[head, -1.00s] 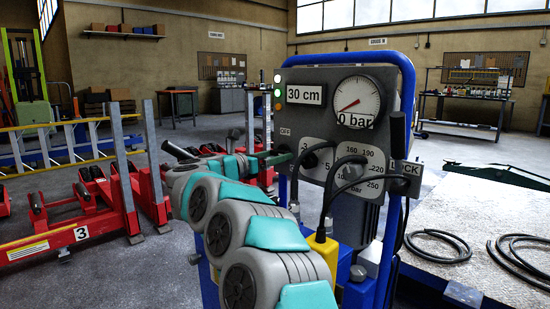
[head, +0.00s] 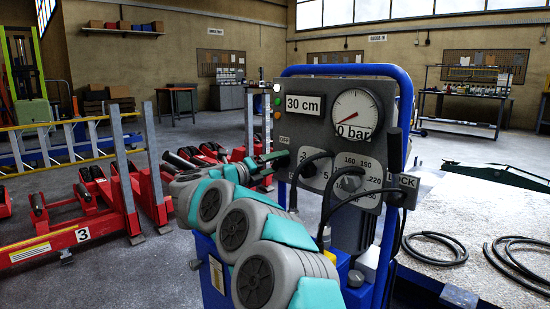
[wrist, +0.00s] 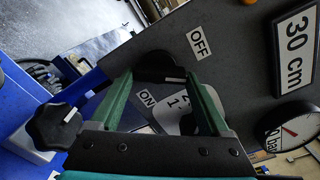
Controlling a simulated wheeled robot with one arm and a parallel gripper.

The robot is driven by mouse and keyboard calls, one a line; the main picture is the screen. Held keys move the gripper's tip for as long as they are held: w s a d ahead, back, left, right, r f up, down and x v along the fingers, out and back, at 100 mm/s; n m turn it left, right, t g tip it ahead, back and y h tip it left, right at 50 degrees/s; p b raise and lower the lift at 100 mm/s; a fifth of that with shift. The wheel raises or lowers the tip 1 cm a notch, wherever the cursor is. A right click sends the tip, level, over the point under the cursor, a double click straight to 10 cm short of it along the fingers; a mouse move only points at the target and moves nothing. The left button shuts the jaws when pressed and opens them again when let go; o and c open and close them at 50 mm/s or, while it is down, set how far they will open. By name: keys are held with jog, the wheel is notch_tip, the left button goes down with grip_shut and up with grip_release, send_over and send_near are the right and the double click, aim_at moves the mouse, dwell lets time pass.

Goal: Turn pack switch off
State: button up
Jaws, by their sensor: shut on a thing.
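The pack switch is a black knob (wrist: 158,66) on the grey panel (wrist: 236,75). An OFF label (wrist: 198,42) and an ON label (wrist: 148,97) are beside it. My gripper (wrist: 158,78) has its two green fingers on either side of the knob and is shut on it. A white mark shows at the knob's lower right edge in the wrist view, on the side between the two labels. In the head view my gripper (head: 276,159) is at the panel's left edge and mostly hides the knob.
A second black knob (wrist: 56,126) is left of my gripper in the wrist view. The blue-framed cart (head: 345,70) carries a 30 cm display (head: 303,104), a gauge (head: 356,115) and black hoses. A bench (head: 480,235) stands right; red jacks (head: 85,215) stand left.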

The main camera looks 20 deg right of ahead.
jog(key=n+p, duration=0.4)
jog(key=n, duration=0.1)
jog(key=shift+r, duration=0.25)
jog(key=shift+f+n+p, duration=0.1)
jog(key=shift+n+p, duration=1)
jog(key=o, duration=1.2)
jog(key=shift+a, duration=0.1)
jog(key=b+v, duration=0.1)
jog(key=v, duration=0.6)
jog(key=shift+s+a, duration=0.1)
jog(key=shift+a, duration=0.2)
